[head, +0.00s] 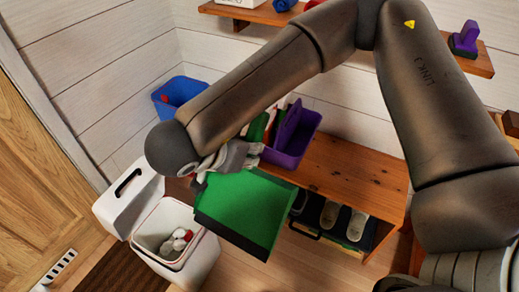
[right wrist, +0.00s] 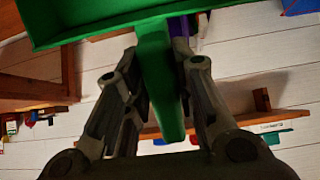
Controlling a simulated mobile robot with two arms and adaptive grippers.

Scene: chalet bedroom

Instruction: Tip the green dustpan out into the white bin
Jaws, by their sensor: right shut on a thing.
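The green dustpan (head: 245,208) is held by my right gripper (head: 222,160), with its dark front edge lower and toward the camera. In the right wrist view, the fingers (right wrist: 158,68) are shut around the dustpan's green handle (right wrist: 158,75), and the pan spans the top. The pan looks empty in the head view. The white bin (head: 205,255) stands at lower left with its lid (head: 128,198) open. Several white and red crumpled bits (head: 176,242) lie in it. The dustpan is above and to the right of the bin's opening. My left gripper is out of view.
A wooden bench (head: 350,175) with shoes below stands behind the dustpan, carrying a purple caddy (head: 292,145). A blue bin (head: 180,92) stands in the back corner. Wall shelves (head: 262,14) run above. A wooden door (head: 35,170) is at left, a brown mat (head: 112,270) beside the white bin.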

